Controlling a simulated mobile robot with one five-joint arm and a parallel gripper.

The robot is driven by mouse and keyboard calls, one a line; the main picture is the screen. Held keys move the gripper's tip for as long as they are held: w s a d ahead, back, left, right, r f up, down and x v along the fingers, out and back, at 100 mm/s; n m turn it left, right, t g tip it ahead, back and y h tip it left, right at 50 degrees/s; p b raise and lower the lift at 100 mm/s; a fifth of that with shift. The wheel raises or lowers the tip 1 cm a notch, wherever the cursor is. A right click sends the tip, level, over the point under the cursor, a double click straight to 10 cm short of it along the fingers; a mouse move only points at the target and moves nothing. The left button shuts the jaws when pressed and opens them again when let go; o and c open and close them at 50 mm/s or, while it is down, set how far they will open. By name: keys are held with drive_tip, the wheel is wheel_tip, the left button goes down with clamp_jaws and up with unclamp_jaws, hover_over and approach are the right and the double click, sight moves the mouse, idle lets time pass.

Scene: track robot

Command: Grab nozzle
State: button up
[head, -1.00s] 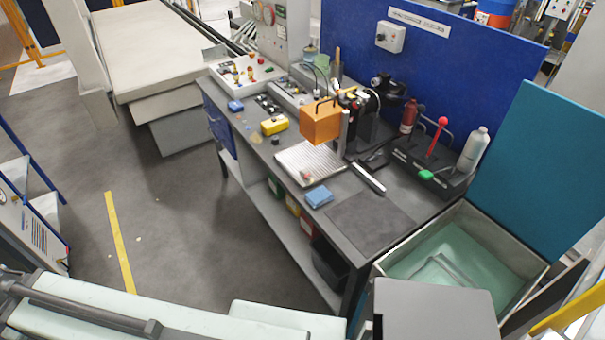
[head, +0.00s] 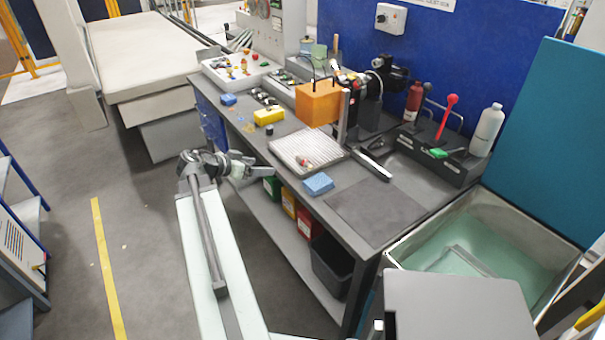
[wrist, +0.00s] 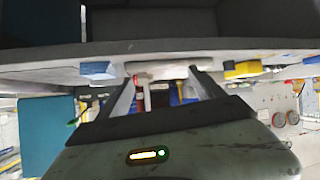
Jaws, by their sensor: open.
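A small red-and-pale piece, which looks like the nozzle (head: 304,162), lies on the ribbed light tray (head: 283,148) near the bench's front edge. My gripper (head: 262,170) is just off the bench's front edge, left of the tray and apart from the piece. In the wrist view, which appears upside down, the jaws (wrist: 163,76) are open and apart. A small reddish, pale shape, probably the nozzle (wrist: 143,79), shows beyond them, in the gap. Nothing is held.
An orange box-shaped machine head (head: 318,104) stands over the tray's back. A dark mat (head: 376,208) leaves clear bench at right. An open bin (head: 540,225) stands further right.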

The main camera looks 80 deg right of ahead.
sight(301, 160)
drive_tip(key=s+d+m, duration=0.1)
drive_tip(key=s, duration=0.2)
drive_tip(key=s+d+m+g, duration=0.1)
drive_tip(key=s, duration=0.2)
drive_tip(key=s+d+g+b, duration=0.1)
drive_tip(key=s, duration=0.1)
drive_tip(key=shift+s+d+r+m, duration=0.25)
drive_tip(key=shift+s+r+m, duration=0.1)
drive_tip(key=shift+s+m, duration=0.05)
drive_tip(key=b+x, duration=0.3)
drive_tip(key=x, duration=0.4)
drive_tip(key=shift+s+d+f, duration=0.2)
drive_tip(key=shift+s, duration=0.1)
drive_tip(key=shift+r, duration=0.1)
drive_tip(key=c, duration=1.2)
wheel_tip(301, 160, up, 10)
drive_tip(key=p, duration=1)
drive_tip(key=shift+r, duration=0.15)
